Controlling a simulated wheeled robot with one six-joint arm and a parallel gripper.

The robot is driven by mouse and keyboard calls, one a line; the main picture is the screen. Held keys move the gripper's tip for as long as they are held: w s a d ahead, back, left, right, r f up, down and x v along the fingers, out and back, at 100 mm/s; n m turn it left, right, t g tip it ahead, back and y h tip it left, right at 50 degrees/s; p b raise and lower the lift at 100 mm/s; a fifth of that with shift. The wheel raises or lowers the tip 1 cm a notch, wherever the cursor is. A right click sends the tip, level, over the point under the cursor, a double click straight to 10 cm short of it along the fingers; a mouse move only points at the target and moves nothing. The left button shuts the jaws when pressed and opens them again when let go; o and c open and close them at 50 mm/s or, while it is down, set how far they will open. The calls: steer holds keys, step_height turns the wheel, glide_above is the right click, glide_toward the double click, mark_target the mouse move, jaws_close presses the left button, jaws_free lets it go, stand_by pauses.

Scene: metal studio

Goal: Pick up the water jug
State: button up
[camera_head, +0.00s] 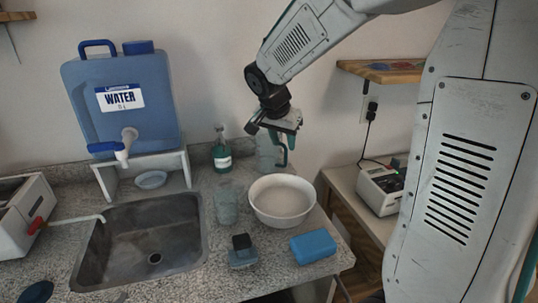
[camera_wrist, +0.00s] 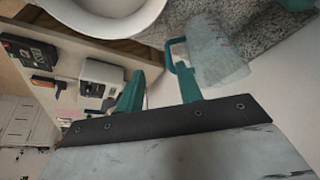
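A clear jug with a teal handle (camera_head: 266,158) stands upright on the counter near the wall, behind the white bowl. In the wrist view the clear jug (camera_wrist: 216,52) shows at top right, its handle facing the fingers. My gripper (camera_head: 279,134) is above and in front of this jug, partly covering it in the head view. In the wrist view my gripper (camera_wrist: 157,88) has its two teal fingers apart with nothing between them; the right finger overlaps the handle's edge, and contact is unclear. A large blue container labelled WATER (camera_head: 122,103) stands on a white stand at left.
A white bowl (camera_head: 282,208), a glass (camera_head: 227,207), a green bottle (camera_head: 221,152), a blue sponge (camera_head: 313,247) and a small dark-topped container (camera_head: 242,252) crowd the counter beside the sink (camera_head: 140,245). A wall shelf (camera_head: 385,73) is at right.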

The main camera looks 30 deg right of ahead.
mark_target(285, 156)
steer(key=x, duration=0.3)
steer(key=w+x, duration=0.1)
steer(key=x, duration=0.5)
steer(key=shift+w+r, duration=0.2)
steer(key=shift+w, duration=0.1)
steer(key=shift+m, duration=0.3)
steer(key=shift+c, duration=0.4)
jaws_close()
